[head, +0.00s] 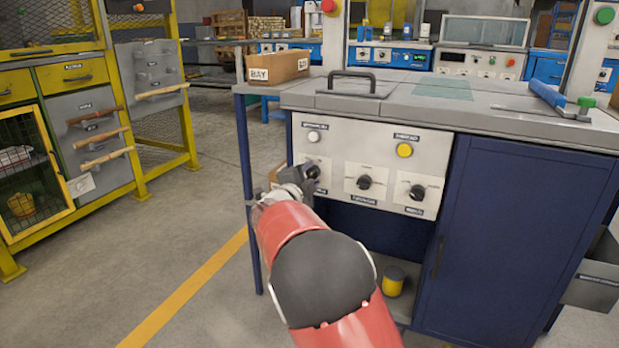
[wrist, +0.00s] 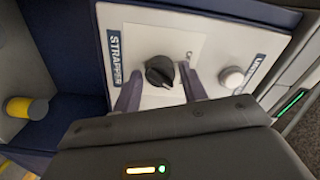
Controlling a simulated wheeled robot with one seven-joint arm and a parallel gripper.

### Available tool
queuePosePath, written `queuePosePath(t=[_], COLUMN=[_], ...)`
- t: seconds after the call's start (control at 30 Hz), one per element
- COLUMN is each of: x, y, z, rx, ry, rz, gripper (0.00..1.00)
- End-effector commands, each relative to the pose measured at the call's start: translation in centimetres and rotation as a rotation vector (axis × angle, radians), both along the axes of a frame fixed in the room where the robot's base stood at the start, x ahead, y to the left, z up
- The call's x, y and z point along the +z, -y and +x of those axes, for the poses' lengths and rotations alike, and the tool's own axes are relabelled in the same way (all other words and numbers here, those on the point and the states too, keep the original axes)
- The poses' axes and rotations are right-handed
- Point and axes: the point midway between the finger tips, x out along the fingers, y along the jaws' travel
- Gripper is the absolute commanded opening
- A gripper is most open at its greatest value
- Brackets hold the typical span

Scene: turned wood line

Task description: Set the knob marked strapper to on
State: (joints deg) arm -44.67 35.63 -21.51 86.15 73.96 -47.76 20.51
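The black strapper knob (wrist: 159,71) sits on a white plate on the control panel, beside a label reading STRAPPER (wrist: 115,56) in the wrist view. My gripper (wrist: 162,76) is open, with one finger on each side of the knob. Gaps show between the fingers and the knob. In the head view my gripper (head: 309,174) is at the leftmost knob of the panel (head: 340,155) and mostly hides it and its label. Part of the plate's markings is hidden by a finger, and I cannot read the knob's setting.
A white button (head: 314,137) is above my gripper. Two other black knobs (head: 365,182) (head: 417,192) and a yellow button (head: 404,150) are to the right. A yellow cylinder (head: 394,281) is on the low shelf.

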Motion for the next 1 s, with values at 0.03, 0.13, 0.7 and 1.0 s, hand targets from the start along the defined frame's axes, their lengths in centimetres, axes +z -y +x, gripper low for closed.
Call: queuePosePath(t=[0.03, 0.13, 0.7, 1.0], x=[0.0, 0.0, 0.1, 0.0], y=[0.0, 0.0, -1.7, -2.6], z=[0.0, 0.0, -4.7, -7.3], rx=[0.000, -0.001, 0.002, 0.000], ry=[0.000, 0.000, -0.001, 0.000], rz=[0.000, -0.001, 0.000, -0.001], gripper=[0.49, 0.54, 0.54, 0.54])
